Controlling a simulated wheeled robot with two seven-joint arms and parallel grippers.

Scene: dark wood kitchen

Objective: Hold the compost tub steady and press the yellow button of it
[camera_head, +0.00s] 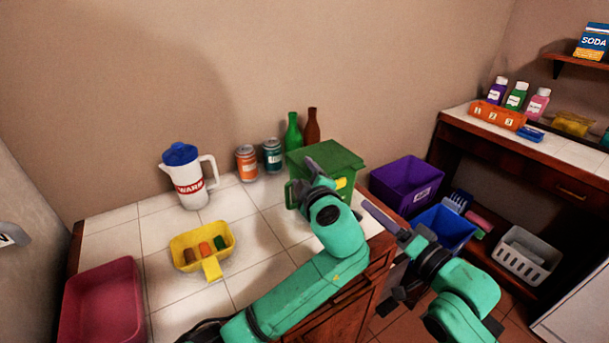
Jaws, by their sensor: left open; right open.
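The compost tub is a green box (330,157) with a lid and a side handle, at the back right of the tiled counter. Its yellow button (341,183) shows on the front face, partly beside my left gripper. My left gripper (300,178) is open at the tub's front left, near the handle; my arm hides part of the tub's front, and I cannot tell whether the gripper touches it. My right gripper (378,222) is open and empty, to the right of and lower than the tub, by the counter's right edge.
Behind the tub stand a green bottle (293,133) and a brown bottle (312,127). Two cans (246,163) and a white jug (188,178) stand left of it. A yellow tray (187,264) and a red bin (101,303) are further left. Purple (407,183) and blue bins stand right.

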